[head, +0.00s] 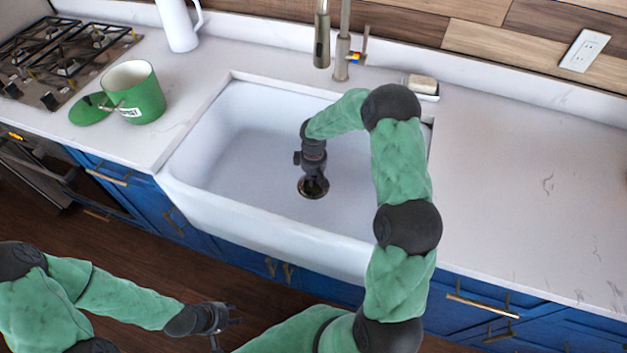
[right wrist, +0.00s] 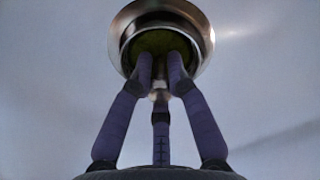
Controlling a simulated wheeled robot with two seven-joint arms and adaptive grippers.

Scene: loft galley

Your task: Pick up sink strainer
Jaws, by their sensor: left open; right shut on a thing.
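The sink strainer (head: 313,192) is a small round metal piece at the drain in the white sink (head: 245,130). In the right wrist view the strainer (right wrist: 155,42) shows a dark greenish middle within shiny metal rims. My right gripper (head: 314,178) points down at it inside the sink, and its fingers (right wrist: 160,88) close together on the strainer's middle. The fingers hide part of it, and I cannot tell whether it is raised from the drain. My left gripper (head: 222,322) is open and empty, low in front of the blue cabinets.
The faucet (head: 342,50) stands behind the sink, with a sponge in a holder (head: 421,86) to its right. A green canister (head: 138,92), its lid (head: 90,109) and a white pitcher (head: 180,25) stand left. The right counter (head: 520,190) is clear.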

